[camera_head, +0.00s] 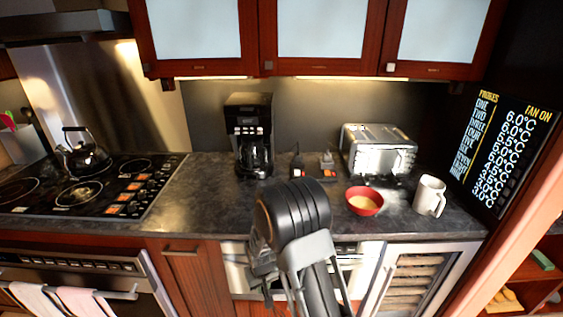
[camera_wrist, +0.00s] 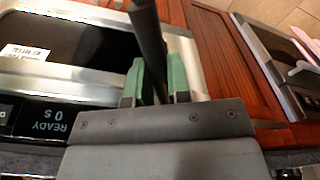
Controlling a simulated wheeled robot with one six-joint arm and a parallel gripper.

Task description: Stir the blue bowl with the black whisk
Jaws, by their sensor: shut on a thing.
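My gripper (camera_wrist: 157,82) is shut on a long black handle (camera_wrist: 148,35) in the wrist view. The handle passes between its green finger pads and runs out of the top of the picture. It may be the black whisk's, but no whisk head shows. In the head view my gripper is low in front of the counter, mostly hidden by my own arm. No blue bowl is in view.
A white mug (camera_head: 430,195) stands right of the bowl, a toaster (camera_head: 380,150) behind it. A coffee maker (camera_head: 249,135) is at the back; a stove with a kettle (camera_head: 84,155) is left. The microwave drawer (camera_wrist: 70,45) is close beside my gripper. Counter left of the coffee maker is clear.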

